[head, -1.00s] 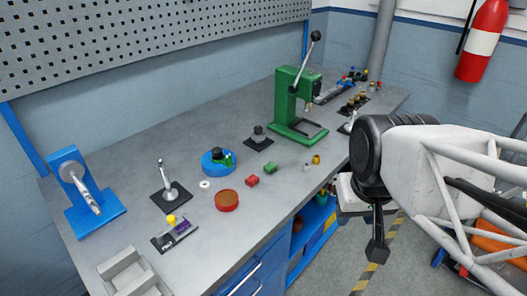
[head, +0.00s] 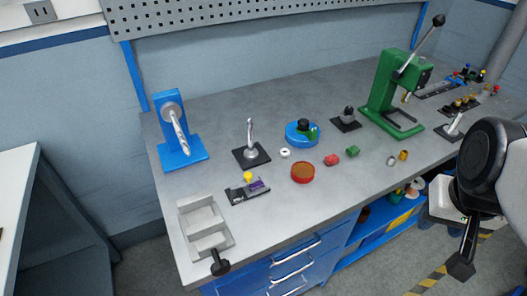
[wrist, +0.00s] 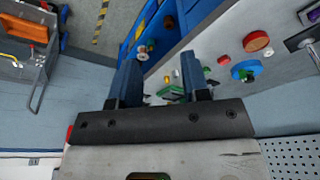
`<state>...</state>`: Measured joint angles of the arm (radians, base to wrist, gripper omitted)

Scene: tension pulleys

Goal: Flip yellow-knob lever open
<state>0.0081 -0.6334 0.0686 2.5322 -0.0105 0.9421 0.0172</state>
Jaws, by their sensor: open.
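The yellow-knob lever (head: 248,177) sits near the front left of the workbench in the head view. Its yellow ball stands over a small dark base plate with a purple part (head: 258,187). Part of a purple piece (wrist: 300,38) on a dark plate shows at the right edge of the wrist view; its yellow knob is not visible there. My gripper (wrist: 162,72) is open and empty in the wrist view, its two blue-grey fingers apart. In the head view it hangs (head: 461,265) off the bench's front right, far from the lever.
A green press (head: 392,90) stands farther right. Space above the yellow knob looks clear.

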